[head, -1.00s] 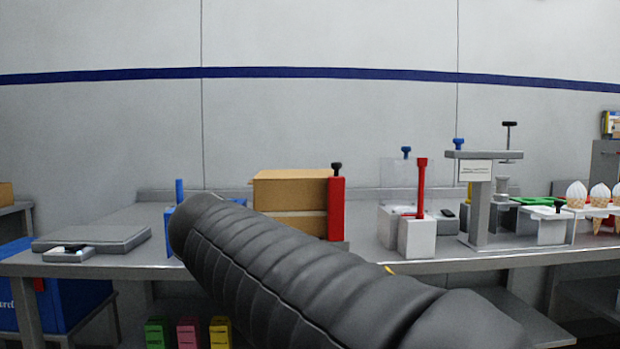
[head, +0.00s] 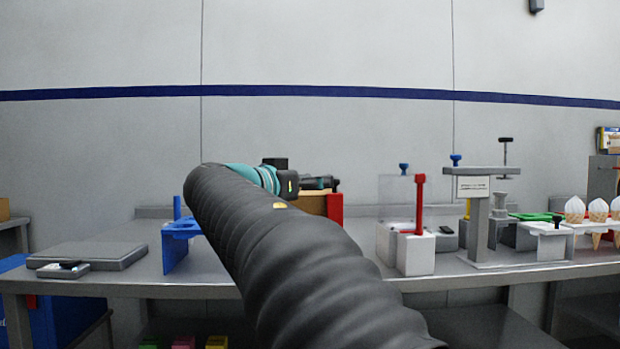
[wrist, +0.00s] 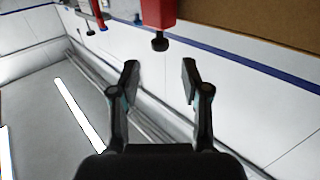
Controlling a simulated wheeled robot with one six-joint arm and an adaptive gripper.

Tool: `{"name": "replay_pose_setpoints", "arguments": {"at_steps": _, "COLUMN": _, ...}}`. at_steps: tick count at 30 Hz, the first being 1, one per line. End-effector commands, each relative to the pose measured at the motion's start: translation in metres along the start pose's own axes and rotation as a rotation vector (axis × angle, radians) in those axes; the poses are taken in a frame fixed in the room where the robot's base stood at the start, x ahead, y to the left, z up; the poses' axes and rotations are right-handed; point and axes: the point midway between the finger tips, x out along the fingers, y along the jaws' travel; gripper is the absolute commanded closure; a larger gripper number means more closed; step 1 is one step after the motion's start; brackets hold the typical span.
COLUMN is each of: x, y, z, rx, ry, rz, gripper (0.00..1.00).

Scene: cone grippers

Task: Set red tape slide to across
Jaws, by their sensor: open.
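A red upright piece (head: 335,208) with a black knob (head: 336,183) on top stands against the right side of a cardboard box (head: 312,203); I take it for the red tape slide. In the wrist view the red piece (wrist: 158,12) is at the top edge, with its black knob (wrist: 160,43) pointing toward my gripper (wrist: 160,76). My gripper is open and empty, and the knob lies just beyond the gap between its fingertips, apart from them. In the head view my arm hides much of the box, and the gripper shows small above it.
A blue stand (head: 176,247) and a grey scale (head: 88,254) are left on the bench. To the right are a white block with a red post (head: 420,205), a grey press (head: 480,210) and several ice-cream cones (head: 598,210). A wall is behind.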

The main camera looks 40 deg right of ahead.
Motion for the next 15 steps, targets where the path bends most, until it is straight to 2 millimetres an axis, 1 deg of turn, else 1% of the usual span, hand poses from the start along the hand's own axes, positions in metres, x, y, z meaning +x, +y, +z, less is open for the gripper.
{"name": "replay_pose_setpoints", "arguments": {"at_steps": 1, "x": 0.011, "y": 0.001, "z": -0.001, "rx": -0.002, "ry": -0.001, "rz": 0.004, "gripper": 0.53}}
{"name": "replay_pose_setpoints", "arguments": {"at_steps": 6, "x": 0.041, "y": 0.001, "z": -0.001, "rx": -0.001, "ry": -0.001, "rz": 0.004, "gripper": 0.53}}
{"name": "replay_pose_setpoints", "arguments": {"at_steps": 9, "x": 0.054, "y": 0.001, "z": -0.001, "rx": -0.001, "ry": -0.001, "rz": 0.003, "gripper": 0.53}}
{"name": "replay_pose_setpoints", "arguments": {"at_steps": 15, "x": 0.07, "y": 0.0, "z": -0.001, "rx": 0.0, "ry": -0.001, "rz": 0.0, "gripper": 0.53}}
